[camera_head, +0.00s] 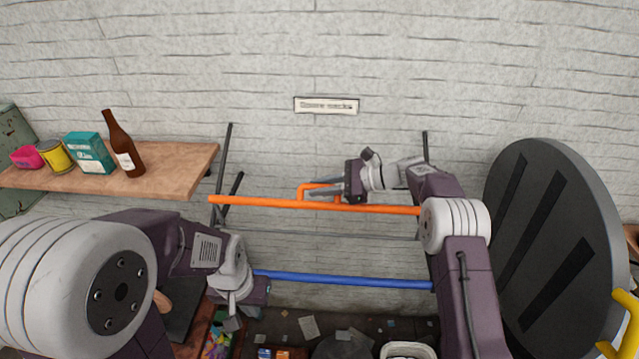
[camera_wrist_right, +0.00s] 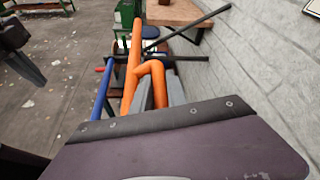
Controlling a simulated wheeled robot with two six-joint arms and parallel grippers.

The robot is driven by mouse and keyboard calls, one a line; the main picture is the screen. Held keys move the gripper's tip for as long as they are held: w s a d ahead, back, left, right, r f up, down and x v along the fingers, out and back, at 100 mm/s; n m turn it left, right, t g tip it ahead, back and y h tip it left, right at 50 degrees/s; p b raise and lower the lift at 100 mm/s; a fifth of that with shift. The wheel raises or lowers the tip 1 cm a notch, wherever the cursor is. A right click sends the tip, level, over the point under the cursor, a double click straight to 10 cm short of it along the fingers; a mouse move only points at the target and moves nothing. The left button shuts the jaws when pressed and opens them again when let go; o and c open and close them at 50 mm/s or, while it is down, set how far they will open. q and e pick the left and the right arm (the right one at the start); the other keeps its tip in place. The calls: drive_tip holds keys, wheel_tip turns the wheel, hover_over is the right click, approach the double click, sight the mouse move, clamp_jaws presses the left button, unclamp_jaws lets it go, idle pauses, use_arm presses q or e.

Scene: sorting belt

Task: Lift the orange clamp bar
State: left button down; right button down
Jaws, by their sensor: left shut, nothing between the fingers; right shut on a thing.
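The orange clamp bar (camera_head: 260,202) runs nearly level across the middle of the head view, with a raised loop handle on it. My right gripper (camera_head: 322,191) is shut on that handle. In the right wrist view the orange bar (camera_wrist_right: 134,60) stretches away from me, and the grey fingers (camera_wrist_right: 160,95) sit at its handle. I cannot tell whether the bar still touches its supports. My left gripper (camera_head: 232,322) is shut and empty, pointing down low at the left, apart from the orange bar.
A blue bar (camera_head: 340,280) lies below the orange one. Dark posts (camera_head: 226,165) stand near the bar's left end. A large dark disc (camera_head: 535,230) stands at right.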

drive_tip(key=shift+w+f+m+g+p, duration=0.3)
drive_tip(key=shift+w+m+p, duration=0.1)
drive_tip(key=shift+w+p, duration=0.25)
drive_tip(key=shift+f, duration=0.15)
drive_tip(key=c, duration=1.3)
unclamp_jaws()
drive_tip(key=shift+w, duration=0.1)
drive_tip(key=shift+d+b, duration=0.3)
drive_tip(key=shift+b, duration=0.05)
drive_tip(key=b+v, duration=0.3)
drive_tip(key=v, duration=0.5)
drive_tip(key=shift+d+r+b, duration=0.25)
drive_tip(key=shift+r+b, duration=0.05)
drive_tip(key=shift+b, duration=0.05)
drive_tip(key=shift+a, duration=0.1)
